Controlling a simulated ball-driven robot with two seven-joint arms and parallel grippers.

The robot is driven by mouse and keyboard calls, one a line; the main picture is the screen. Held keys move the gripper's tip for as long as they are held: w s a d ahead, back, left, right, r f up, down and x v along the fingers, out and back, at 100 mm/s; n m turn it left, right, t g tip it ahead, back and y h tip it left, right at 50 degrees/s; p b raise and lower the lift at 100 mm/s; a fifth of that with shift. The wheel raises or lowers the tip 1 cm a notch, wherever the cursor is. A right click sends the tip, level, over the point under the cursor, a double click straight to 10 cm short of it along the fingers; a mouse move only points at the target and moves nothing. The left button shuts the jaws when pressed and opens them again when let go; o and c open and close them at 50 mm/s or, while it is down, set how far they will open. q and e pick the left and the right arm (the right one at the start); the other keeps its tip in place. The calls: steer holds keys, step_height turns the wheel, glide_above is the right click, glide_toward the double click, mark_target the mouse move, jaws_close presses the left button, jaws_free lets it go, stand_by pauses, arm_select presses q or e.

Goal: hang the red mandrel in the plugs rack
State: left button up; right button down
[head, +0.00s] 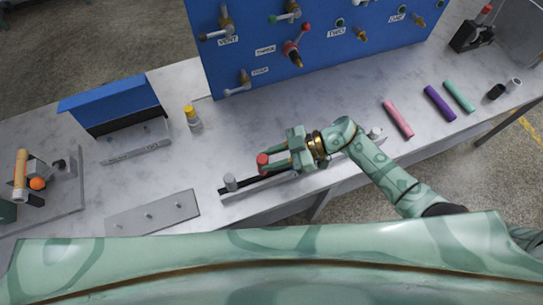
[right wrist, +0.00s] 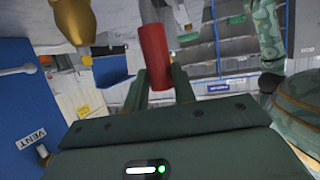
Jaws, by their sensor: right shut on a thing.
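The red mandrel (head: 263,164) is between the fingertips of my right gripper (head: 272,157), which is shut on it above the table near the front rail. In the right wrist view the mandrel (right wrist: 154,52) is a red cylinder between the two dark green fingers (right wrist: 160,85). I cannot tell for sure which fixture is the plugs rack. A blue-topped rack (head: 115,102) at the left has a labelled strip (head: 136,152) in front, too small to read. My left gripper is not in view.
A long rail (head: 240,189) with grey cylinders runs under the right arm. A grey plate with pegs (head: 152,215) lies at the front left. A yellow-capped bottle (head: 192,118) stands near the blue panel (head: 300,55) with valves. Pink (head: 398,118), purple (head: 439,103) and teal (head: 459,96) tubes lie at the right.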

steer(key=shift+f+b, duration=1.5)
steer(key=shift+f, duration=0.65)
steer(key=c, duration=1.1)
jaws_free()
steer(key=shift+o, duration=0.2)
steer(key=v, duration=1.6)
steer(key=shift+d, duration=0.2)
steer(key=shift+r, duration=0.1)
